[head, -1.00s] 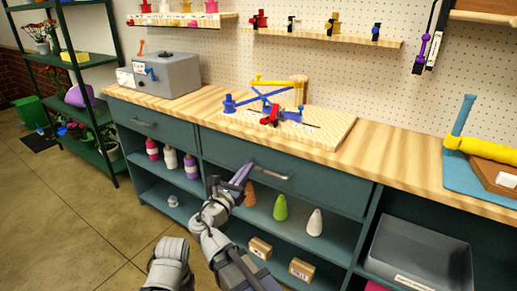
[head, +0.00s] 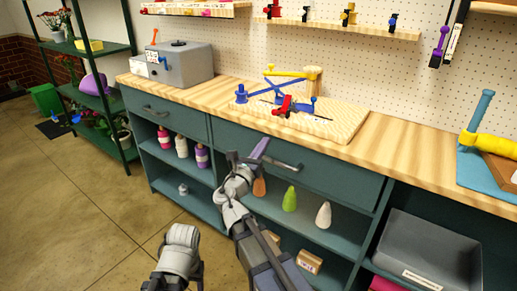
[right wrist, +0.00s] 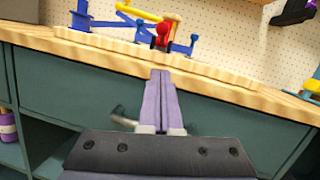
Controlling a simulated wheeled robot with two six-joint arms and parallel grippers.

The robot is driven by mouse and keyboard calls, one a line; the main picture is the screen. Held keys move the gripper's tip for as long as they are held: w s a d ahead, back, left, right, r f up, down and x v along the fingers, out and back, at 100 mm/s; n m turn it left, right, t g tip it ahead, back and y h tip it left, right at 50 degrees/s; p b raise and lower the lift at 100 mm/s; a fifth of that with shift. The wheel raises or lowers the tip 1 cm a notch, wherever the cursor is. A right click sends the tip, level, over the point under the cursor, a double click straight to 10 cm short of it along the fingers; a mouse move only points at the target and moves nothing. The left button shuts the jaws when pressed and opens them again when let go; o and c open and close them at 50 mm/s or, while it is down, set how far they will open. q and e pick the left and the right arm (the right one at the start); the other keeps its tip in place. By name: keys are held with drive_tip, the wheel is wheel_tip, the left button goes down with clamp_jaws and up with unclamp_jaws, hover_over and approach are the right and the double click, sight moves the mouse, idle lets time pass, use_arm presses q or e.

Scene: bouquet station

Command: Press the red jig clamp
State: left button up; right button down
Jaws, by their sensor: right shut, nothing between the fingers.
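The red jig clamp (head: 284,105) sits on a wooden jig board (head: 335,122) on the workbench, among blue and yellow jig parts. It also shows in the right wrist view as a red piece (right wrist: 163,33) just beyond my fingertips in the picture. My right gripper (head: 262,146) has purple fingers and is in front of the bench drawers, below the bench top and apart from the clamp. In the right wrist view its fingers (right wrist: 160,75) are together with nothing between them. My left gripper cannot be made out.
A drawer handle (head: 285,164) juts out close to my right gripper. A grey box (head: 180,66) stands at the bench's left end. A blue mat (head: 478,172) with a yellow roll lies at the right. The bench top between jig and mat is clear.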

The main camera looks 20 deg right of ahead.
drive_tip(key=w+d+r+p, duration=0.3)
drive_tip(key=w+r, duration=0.1)
drive_tip(key=shift+w+d+p, duration=0.25)
drive_tip(key=shift+d+p, duration=0.1)
drive_tip(key=shift+p, duration=0.05)
drive_tip(key=shift+r, duration=0.1)
